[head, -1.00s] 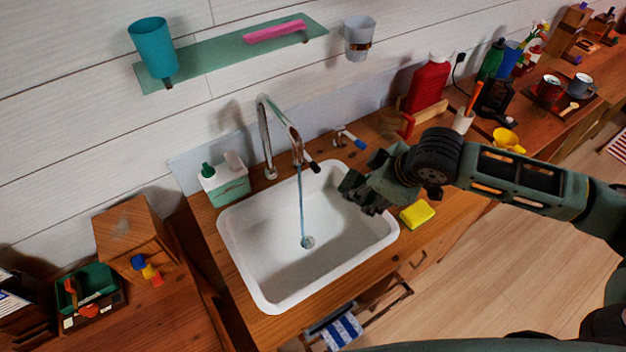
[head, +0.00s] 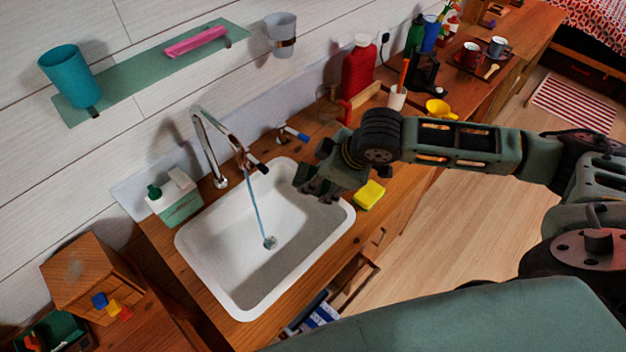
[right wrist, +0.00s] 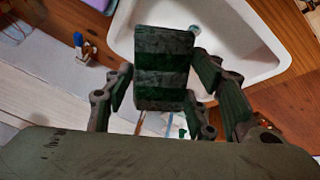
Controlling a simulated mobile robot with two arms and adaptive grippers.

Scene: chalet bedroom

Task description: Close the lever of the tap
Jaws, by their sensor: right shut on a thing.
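The chrome tap (head: 205,150) stands at the sink's back edge, its spout arching over the bowl. A thin blue water stream (head: 255,205) runs into the white sink (head: 215,285). A black-tipped piece (head: 258,166) shows by the spout's end. A small blue-ended lever (head: 293,132) sits on the counter right of the tap; a blue-ended fitting (right wrist: 80,42) also shows in the right wrist view. My right gripper (head: 322,188) is over the sink's right rim, apart from the tap. My left gripper is out of view.
A yellow sponge (head: 369,194) lies right of the sink. A soap dispenser (head: 175,200) stands left of the tap. A red bottle (head: 359,70) and white cup (head: 397,97) stand behind my gripper. A glass shelf (head: 130,80) is above. The sink bowl is empty.

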